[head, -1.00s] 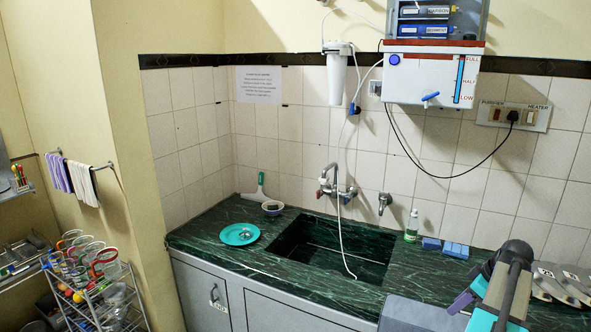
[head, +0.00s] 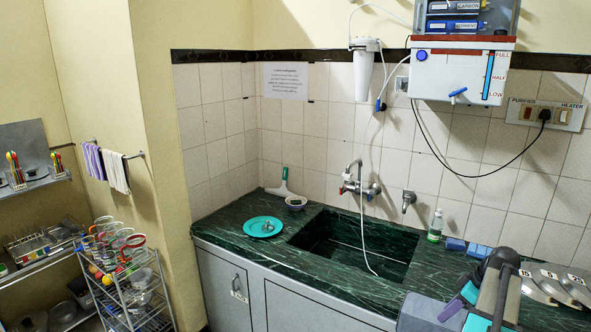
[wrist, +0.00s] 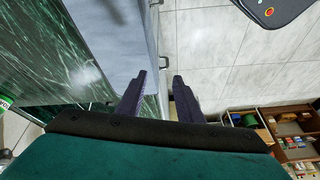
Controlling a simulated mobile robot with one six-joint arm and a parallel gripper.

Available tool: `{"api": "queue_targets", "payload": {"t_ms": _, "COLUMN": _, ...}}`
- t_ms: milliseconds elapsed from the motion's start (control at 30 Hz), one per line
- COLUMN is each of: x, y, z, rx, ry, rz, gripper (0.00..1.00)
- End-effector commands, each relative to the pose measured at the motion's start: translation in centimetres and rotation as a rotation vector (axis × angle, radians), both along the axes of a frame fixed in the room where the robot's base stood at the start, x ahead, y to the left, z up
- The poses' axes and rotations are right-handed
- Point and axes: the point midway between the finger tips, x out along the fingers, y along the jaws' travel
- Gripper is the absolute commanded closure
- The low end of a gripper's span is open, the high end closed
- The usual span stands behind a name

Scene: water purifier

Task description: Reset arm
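My gripper (wrist: 160,82) shows in the wrist view with its two dark fingers apart and nothing between them. It points over the light grey floor beside the counter's edge. In the head view my arm is folded at the lower right, in front of the dark green marble counter (head: 215,228). Purple parts at the arm's end show there, but I cannot make out both fingertips in that view.
The water purifier (head: 462,72) hangs on the wall above the sink (head: 345,245). A teal plate (head: 263,227), a green-labelled bottle (head: 436,226) and steel lids (head: 541,285) are on the counter. A wire rack (head: 130,300) stands at left. Open floor (wrist: 205,60) lies below the gripper.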

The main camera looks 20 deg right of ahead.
Motion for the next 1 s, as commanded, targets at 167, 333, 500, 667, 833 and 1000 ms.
{"api": "queue_targets", "payload": {"t_ms": 167, "x": 4.0, "y": 5.0, "z": -5.0, "rx": 0.045, "ry": 0.027, "rz": 0.091, "gripper": 0.67}}
{"api": "queue_targets", "payload": {"t_ms": 333, "x": 6.8, "y": 10.5, "z": -9.7, "rx": 0.087, "ry": 0.063, "rz": 0.180, "gripper": 0.67}}
{"api": "queue_targets", "payload": {"t_ms": 500, "x": 8.8, "y": 16.2, "z": -14.6, "rx": 0.123, "ry": 0.109, "rz": 0.268, "gripper": 0.67}}
{"api": "queue_targets", "payload": {"t_ms": 667, "x": 9.8, "y": 21.7, "z": -19.1, "rx": 0.152, "ry": 0.157, "rz": 0.345, "gripper": 0.67}}
{"api": "queue_targets", "payload": {"t_ms": 833, "x": 10.1, "y": 27.4, "z": -23.8, "rx": 0.175, "ry": 0.218, "rz": 0.410, "gripper": 0.67}}
{"api": "queue_targets", "payload": {"t_ms": 1000, "x": 9.3, "y": 33.1, "z": -28.4, "rx": 0.194, "ry": 0.289, "rz": 0.460, "gripper": 0.67}}
